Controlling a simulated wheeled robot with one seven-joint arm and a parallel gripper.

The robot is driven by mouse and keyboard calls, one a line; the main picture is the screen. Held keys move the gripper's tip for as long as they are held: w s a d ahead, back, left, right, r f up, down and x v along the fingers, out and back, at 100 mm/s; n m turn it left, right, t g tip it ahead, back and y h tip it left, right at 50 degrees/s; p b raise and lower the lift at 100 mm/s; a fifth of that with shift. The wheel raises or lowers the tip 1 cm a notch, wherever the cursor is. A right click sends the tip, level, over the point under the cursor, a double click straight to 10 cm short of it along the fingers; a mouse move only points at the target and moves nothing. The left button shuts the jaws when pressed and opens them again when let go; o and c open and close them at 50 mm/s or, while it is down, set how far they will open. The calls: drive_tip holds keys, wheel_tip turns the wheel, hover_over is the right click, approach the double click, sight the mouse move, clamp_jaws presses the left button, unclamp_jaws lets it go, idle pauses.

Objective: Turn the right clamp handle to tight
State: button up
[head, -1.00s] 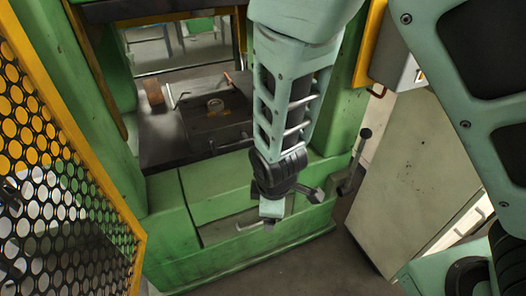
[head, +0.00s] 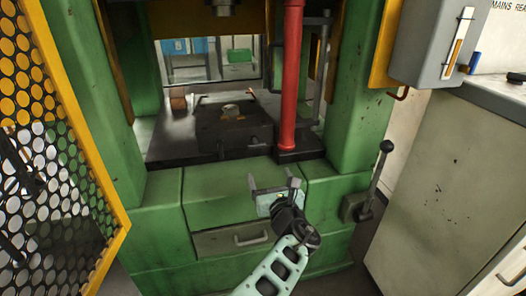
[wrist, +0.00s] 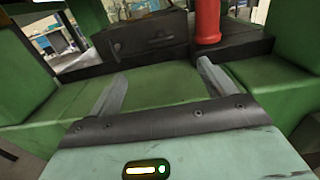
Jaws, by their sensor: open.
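A dark die block (head: 235,128) sits on the black press bed (head: 165,150); it also shows in the wrist view (wrist: 150,42). A small bent handle (wrist: 116,50) stands at the block's left front in the wrist view. A thin rod with an orange-brown end (head: 250,92) shows at the block's back right, partly near the red column. I cannot tell for sure which part is the right clamp handle. My gripper (head: 274,181) is open and empty, in front of the green press front below the bed. Its two fingers (wrist: 163,72) point toward the block and touch nothing visible.
A red column (head: 290,80) rises from the bed right of the block. A black-knobbed lever (head: 376,178) stands on the press's right front. A yellow mesh guard (head: 50,130) is at left, a grey cabinet (head: 445,190) at right. A drawer handle (head: 250,238) is below my gripper.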

sight(257, 146)
drive_tip(key=b+x, duration=0.2)
drive_tip(key=x, duration=1.5)
drive_tip(key=shift+w+f, duration=0.1)
drive_tip(key=c, duration=0.9)
